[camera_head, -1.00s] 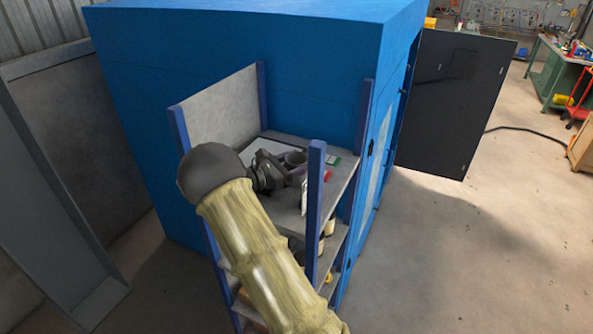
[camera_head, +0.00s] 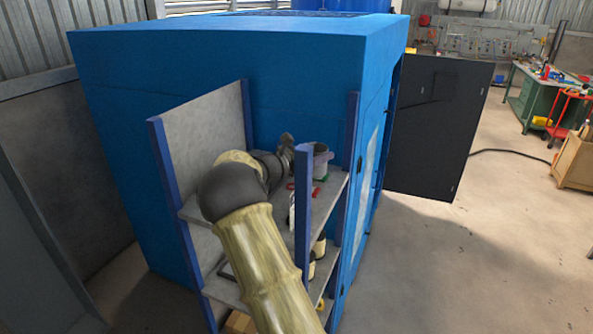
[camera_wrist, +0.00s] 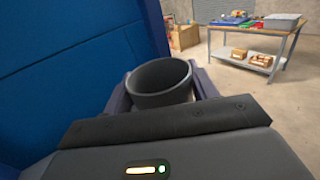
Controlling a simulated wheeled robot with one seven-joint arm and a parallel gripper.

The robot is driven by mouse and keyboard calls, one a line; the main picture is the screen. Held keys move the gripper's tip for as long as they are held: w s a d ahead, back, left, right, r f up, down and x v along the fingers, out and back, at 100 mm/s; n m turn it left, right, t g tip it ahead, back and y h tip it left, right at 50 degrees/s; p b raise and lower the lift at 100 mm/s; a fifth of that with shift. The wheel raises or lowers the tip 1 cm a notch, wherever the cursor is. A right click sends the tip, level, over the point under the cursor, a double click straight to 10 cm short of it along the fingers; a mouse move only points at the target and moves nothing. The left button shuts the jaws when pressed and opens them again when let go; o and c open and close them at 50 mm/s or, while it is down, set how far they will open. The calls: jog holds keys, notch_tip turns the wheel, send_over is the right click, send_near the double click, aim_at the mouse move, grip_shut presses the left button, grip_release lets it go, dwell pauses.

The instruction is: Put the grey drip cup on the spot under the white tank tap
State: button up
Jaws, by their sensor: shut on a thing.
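The grey drip cup (camera_wrist: 160,86) is upright between the two purple-grey fingers of my gripper (camera_wrist: 160,95) in the wrist view. My gripper is shut on it, and the cup looks empty inside. In the head view the cup (camera_head: 320,155) shows just right of a blue shelf post, held above the top shelf. My gripper (camera_head: 312,160) is partly hidden there by the post and my arm. A white rounded tank (camera_head: 468,5) shows at the top edge, cut off. I cannot make out a tap or the spot under it.
The grey shelf rack with blue posts (camera_head: 303,210) stands against the big blue cabinet (camera_head: 220,75). Small items, red and green among them, lie on its top shelf. An open dark door (camera_head: 437,130) sticks out right.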

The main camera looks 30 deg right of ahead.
aim_at(323, 148)
jog(key=d, duration=0.2)
jog(key=w+d+b, duration=0.1)
jog(key=d, duration=0.2)
jog(key=shift+d+f, duration=0.1)
jog(key=shift+f, duration=0.05)
jog(key=shift+w+d, duration=0.1)
jog(key=shift+d, duration=0.3)
jog(key=shift+a+r, duration=0.1)
jog(key=shift+r, duration=0.1)
